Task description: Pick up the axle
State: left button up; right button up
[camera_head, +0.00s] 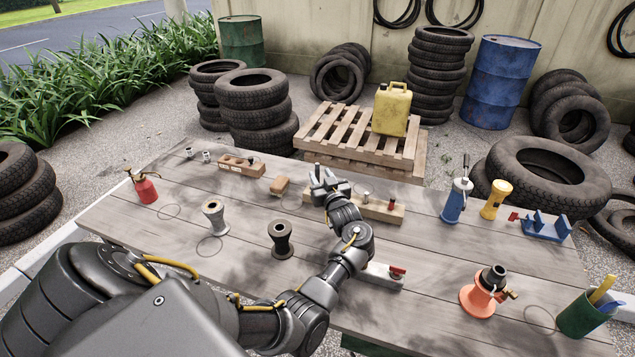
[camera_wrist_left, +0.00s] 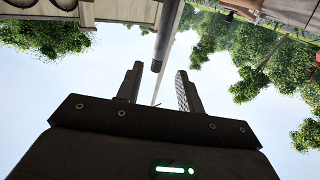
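In the head view my left gripper (camera_head: 325,178) is over the far middle of the table, at the left end of a wooden block (camera_head: 380,210). It is open. I cannot make out the rod clearly in the head view because the gripper covers that spot. My right gripper is not in view.
The plank table (camera_head: 240,270) holds two grey spools (camera_head: 214,217) (camera_head: 281,239), a red oil can (camera_head: 145,187), a blue jack (camera_head: 456,200), an orange stand (camera_head: 484,292) and a green cup (camera_head: 585,315). A pallet (camera_head: 340,135) and tires stand behind.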

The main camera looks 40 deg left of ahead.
aim_at(318, 170)
pick_arm(q)
jog(key=shift+f+p+x, duration=0.1)
jog(key=shift+p+x, duration=0.1)
jog(key=shift+x, duration=1.1)
jog(key=shift+f+p+x, duration=0.15)
jog(key=shift+p+x, duration=0.05)
jog(key=shift+x, duration=1.1)
jog(key=shift+w+d, duration=0.15)
jog(key=shift+c, duration=0.3)
grip_shut()
